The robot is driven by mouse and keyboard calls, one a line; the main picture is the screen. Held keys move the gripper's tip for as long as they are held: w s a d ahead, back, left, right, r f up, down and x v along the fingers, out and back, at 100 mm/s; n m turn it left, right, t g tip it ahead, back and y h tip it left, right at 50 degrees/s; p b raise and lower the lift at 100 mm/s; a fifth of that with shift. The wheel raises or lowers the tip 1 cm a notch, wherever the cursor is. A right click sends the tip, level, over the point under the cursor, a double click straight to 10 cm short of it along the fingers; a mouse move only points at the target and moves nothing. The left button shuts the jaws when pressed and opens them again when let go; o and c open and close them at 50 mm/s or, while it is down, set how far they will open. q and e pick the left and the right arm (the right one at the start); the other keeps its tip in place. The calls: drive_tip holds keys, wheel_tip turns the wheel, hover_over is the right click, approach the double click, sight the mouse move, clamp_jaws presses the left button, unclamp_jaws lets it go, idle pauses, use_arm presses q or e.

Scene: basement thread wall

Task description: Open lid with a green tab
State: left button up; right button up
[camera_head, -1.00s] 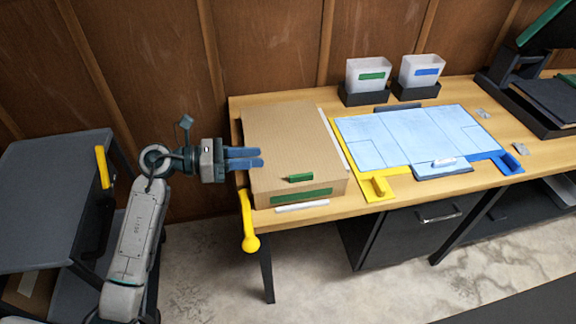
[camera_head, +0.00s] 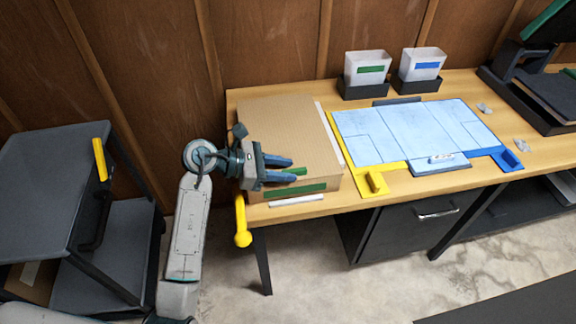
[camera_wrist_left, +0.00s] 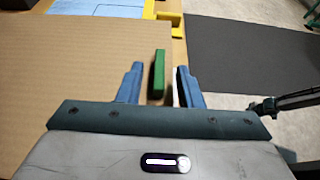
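A cardboard box with a flat brown lid (camera_head: 290,130) sits at the left end of the wooden desk, its lid down. A green tab (camera_head: 294,171) stands on the lid near its front edge; the left wrist view shows it as a thin upright green bar (camera_wrist_left: 158,72). My left gripper (camera_head: 291,169) is at the box's front left, its blue fingers pointing right toward the tab. In the left wrist view the fingers (camera_wrist_left: 160,85) are apart, with the tab between and just ahead of them, clear of both. My right gripper is not in view.
A yellow handle (camera_head: 241,222) hangs at the desk's left front corner, below my wrist. A blue sheet (camera_head: 415,140) with yellow and blue corner pieces lies right of the box. Two white bins (camera_head: 367,69) stand behind. A dark cart (camera_head: 60,190) is at left.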

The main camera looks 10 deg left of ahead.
use_arm(q)
drive_tip(key=shift+w+d+f, duration=0.2)
drive_tip(key=shift+d+f, duration=0.05)
drive_tip(key=shift+d, duration=0.4)
clamp_jaws()
